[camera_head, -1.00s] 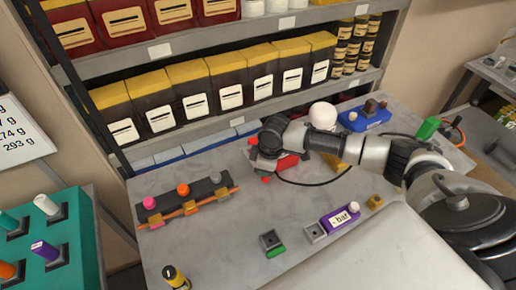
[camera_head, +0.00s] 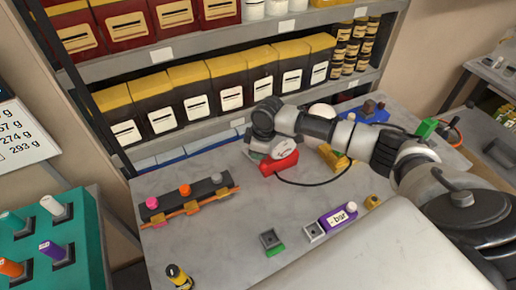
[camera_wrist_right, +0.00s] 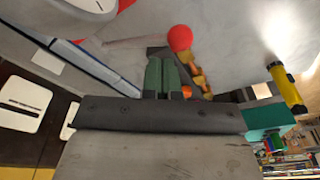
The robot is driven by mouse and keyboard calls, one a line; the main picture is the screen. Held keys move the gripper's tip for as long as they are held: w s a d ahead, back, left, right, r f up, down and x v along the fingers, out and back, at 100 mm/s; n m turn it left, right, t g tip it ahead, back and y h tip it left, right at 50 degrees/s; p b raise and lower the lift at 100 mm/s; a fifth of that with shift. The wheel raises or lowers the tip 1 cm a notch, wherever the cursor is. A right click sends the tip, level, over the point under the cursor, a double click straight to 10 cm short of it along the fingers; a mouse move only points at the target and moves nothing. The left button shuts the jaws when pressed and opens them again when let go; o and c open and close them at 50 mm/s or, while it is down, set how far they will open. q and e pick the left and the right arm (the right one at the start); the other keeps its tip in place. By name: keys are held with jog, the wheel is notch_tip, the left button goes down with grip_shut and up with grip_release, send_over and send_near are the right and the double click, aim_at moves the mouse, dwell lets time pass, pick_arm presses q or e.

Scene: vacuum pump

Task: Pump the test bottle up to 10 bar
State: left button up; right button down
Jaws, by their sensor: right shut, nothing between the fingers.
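A pump-like device with a red body (camera_head: 280,164) and a pale round dial (camera_head: 286,148) stands on the grey bench. My right gripper (camera_head: 254,157) is just left of it, partly hidden by its own wrist. In the right wrist view its green fingers (camera_wrist_right: 162,78) are together and empty. A red ball knob (camera_wrist_right: 180,38) shows just beyond them, apart from the tips. A purple block labelled "bar" (camera_head: 338,219) lies at the front right of the bench. I cannot tell which thing is the test bottle. My left gripper is not in view.
A dark rack with coloured knobs (camera_head: 187,196) is at the bench's left. A shelf of yellow-lidded boxes (camera_head: 196,92) rises behind. A dark cable (camera_head: 320,184) runs from the red device.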

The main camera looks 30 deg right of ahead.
jog(key=shift+w+d+r+p, duration=0.1)
jog(key=shift+w+r+p, duration=0.3)
jog(key=shift+w+r, duration=0.5)
jog(key=shift+w+r+p, duration=0.35)
jog(key=shift+w+r, duration=0.3)
jog(key=shift+r, duration=0.3)
jog(key=shift+w+d+r+p, duration=0.1)
jog(key=shift+w+r+p, duration=0.25)
jog(key=shift+w+r, duration=0.55)
jog(key=shift+w+r+p, duration=0.35)
jog(key=shift+w+r, duration=0.35)
jog(key=shift+r, duration=0.3)
